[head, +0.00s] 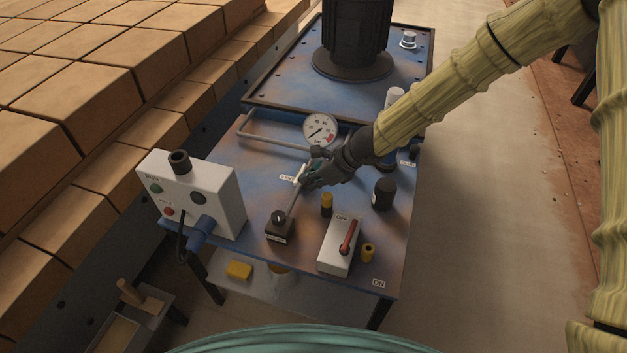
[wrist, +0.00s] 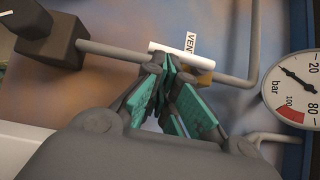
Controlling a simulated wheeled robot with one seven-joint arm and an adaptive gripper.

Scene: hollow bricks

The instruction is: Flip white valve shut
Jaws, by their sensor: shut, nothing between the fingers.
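The white valve handle (head: 300,174) is a short white bar at the pipe on the blue table, beside the VENT label. In the wrist view the white handle (wrist: 180,58) lies nearly along the grey pipe (wrist: 115,53), with a small brass-coloured part (wrist: 205,77) by its right end. My gripper (head: 311,173) is at the handle, reaching in from the right. In the wrist view my gripper (wrist: 163,78) has its green-padded fingers shut and empty, their tips just below the handle. I cannot tell whether they touch it. The fingertips hide part of the pipe.
A pressure gauge (head: 320,130) stands close behind my gripper. A grey control box (head: 191,194) is at the left, and a switch box with a red lever (head: 339,245) is in front. A black knob (head: 383,194) stands to the right. Stacked bricks (head: 60,150) fill the left.

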